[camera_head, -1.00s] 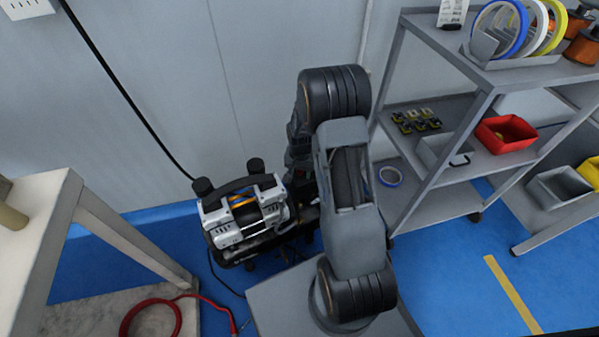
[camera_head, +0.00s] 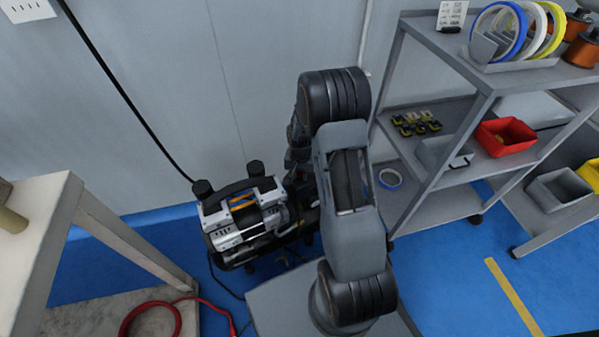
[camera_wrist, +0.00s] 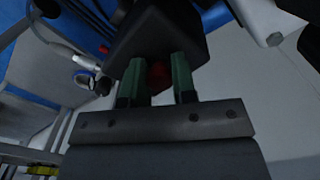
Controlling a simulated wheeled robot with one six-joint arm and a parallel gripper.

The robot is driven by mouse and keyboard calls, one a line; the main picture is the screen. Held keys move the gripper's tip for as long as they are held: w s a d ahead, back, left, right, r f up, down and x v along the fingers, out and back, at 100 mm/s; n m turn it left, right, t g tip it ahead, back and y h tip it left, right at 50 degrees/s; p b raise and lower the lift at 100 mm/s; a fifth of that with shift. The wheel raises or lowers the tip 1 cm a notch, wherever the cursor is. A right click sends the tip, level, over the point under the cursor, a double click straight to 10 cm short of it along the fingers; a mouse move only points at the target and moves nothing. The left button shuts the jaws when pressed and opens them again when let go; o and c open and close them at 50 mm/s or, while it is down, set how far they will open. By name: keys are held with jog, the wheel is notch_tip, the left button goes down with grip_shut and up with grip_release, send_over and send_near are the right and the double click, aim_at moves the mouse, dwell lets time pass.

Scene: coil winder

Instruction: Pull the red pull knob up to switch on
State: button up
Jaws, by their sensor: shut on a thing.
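The red pull knob (camera_wrist: 158,76) shows in the wrist view between the green-padded fingers of my gripper (camera_wrist: 160,80). The fingers are shut on it. The knob sits at a dark box-like housing (camera_wrist: 186,28) just beyond the fingertips. Only part of the knob shows; how far it is pulled out cannot be told. In the head view, the silver and black compressor (camera_head: 243,215) stands on the blue floor. My arm hides the knob and my gripper there, to the right of the compressor.
A grey shelf cart (camera_head: 440,185) stands to the right, with a red bin (camera_head: 506,135) and tape rolls. A table (camera_head: 40,215) stands at the left, with a red hose (camera_head: 150,306) below it. A black cable (camera_head: 125,90) runs down the wall.

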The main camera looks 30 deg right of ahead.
jog(key=shift+r+p, duration=0.3)
jog(key=shift+r, duration=0.15)
jog(key=o, duration=0.9)
jog(key=shift+r+p, duration=2.45)
jog(key=shift+r, duration=0.55)
